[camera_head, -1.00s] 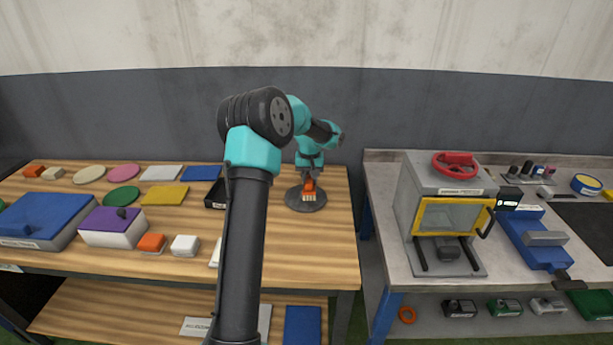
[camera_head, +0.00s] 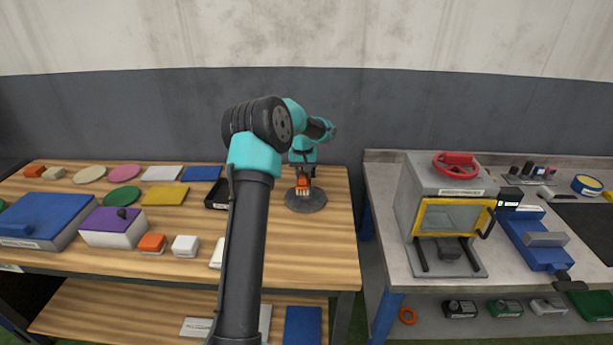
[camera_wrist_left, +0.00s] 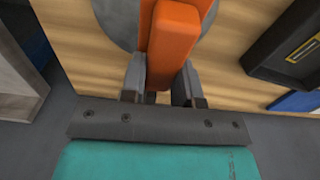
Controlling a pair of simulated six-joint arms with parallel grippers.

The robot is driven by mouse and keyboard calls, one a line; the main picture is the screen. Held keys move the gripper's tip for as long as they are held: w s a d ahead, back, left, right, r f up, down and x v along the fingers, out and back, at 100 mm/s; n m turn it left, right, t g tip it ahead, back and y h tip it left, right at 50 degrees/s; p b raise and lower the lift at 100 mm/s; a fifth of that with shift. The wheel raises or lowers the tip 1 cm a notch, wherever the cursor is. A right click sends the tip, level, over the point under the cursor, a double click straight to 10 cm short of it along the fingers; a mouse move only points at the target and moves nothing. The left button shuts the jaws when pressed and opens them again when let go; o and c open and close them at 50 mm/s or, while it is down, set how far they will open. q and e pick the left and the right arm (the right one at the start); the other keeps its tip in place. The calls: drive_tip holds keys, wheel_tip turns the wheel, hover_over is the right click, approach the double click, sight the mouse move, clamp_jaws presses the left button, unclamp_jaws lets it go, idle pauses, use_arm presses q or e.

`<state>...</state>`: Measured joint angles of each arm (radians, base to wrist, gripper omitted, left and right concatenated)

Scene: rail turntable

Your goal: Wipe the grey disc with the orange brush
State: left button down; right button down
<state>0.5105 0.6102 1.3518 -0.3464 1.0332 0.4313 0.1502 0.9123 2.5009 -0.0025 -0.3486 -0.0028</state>
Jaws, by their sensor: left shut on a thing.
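The grey disc (camera_head: 317,203) lies on the wooden table near its right end. My left gripper (camera_head: 303,176) is over the disc and shut on the orange brush (camera_head: 303,186). The brush's pale bristles point down at the disc's left part; I cannot tell whether they touch it. In the left wrist view the orange brush (camera_wrist_left: 172,45) sits between the fingers of the gripper (camera_wrist_left: 160,85), with the grey disc (camera_wrist_left: 115,20) behind it. The bristles are hidden there. My right gripper does not show.
A black tray (camera_head: 216,196) stands left of the disc, partly behind my arm. Coloured plates and boxes, among them a purple-lidded box (camera_head: 112,228), fill the table's left. A gap separates the table from a grey bench (camera_head: 388,215) with a yellow-framed chamber (camera_head: 450,215).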

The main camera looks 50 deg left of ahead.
use_arm(q)
drive_tip(key=shift+a, duration=0.4)
drive_tip(key=shift+s+d+r, duration=0.1)
drive_tip(key=shift+s+d, duration=0.05)
drive_tip(key=shift+d, duration=1.1)
drive_tip(key=shift+s+d+r, duration=0.1)
drive_tip(key=shift+d, duration=1.15)
drive_tip(key=shift+a+f, duration=0.1)
drive_tip(key=shift+w+a, duration=0.15)
drive_tip(key=shift+a, duration=1.05)
drive_tip(key=shift+w+a, duration=0.15)
drive_tip(key=shift+a, duration=1.05)
drive_tip(key=d, duration=0.5)
drive_tip(key=shift+s, duration=0.3)
